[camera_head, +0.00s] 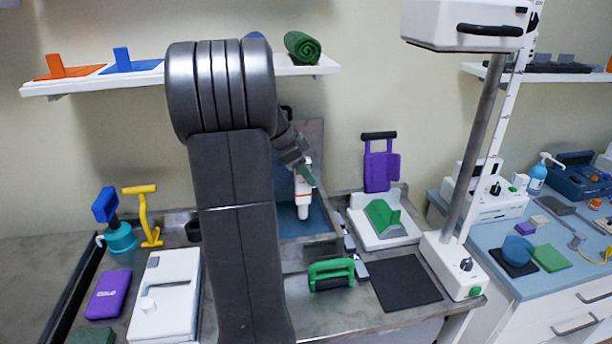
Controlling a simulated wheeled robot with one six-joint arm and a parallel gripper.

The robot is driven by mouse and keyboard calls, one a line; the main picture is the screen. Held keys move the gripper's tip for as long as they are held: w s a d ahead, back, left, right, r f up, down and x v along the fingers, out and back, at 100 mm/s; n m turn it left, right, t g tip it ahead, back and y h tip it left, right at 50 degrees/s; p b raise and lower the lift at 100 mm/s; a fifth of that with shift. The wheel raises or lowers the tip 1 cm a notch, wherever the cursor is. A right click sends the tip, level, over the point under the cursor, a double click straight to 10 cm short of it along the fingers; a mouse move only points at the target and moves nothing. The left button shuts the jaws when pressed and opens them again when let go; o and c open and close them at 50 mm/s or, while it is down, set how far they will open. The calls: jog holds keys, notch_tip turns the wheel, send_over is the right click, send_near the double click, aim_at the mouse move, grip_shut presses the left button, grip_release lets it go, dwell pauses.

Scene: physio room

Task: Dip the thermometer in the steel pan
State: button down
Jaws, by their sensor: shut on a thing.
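A grey-rimmed vessel with a blue inside (319,219), which looks like the steel pan, stands behind my arm. The thermometer's lower end shows in front of the blue inside. I cannot tell whether it touches the blue surface or hangs above it. My arm hides the left part of the vessel.
A green-handled block (331,274) and a dark mat (406,282) lie in front. A white stand with a green wedge (383,218) is at right, beside a tall post (473,150). A white box (166,295) and a purple box (108,294) are at left. A shelf (310,68) runs above.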

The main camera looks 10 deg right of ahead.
jog(key=shift+r+p, duration=1.05)
jog(key=shift+r, duration=1.05)
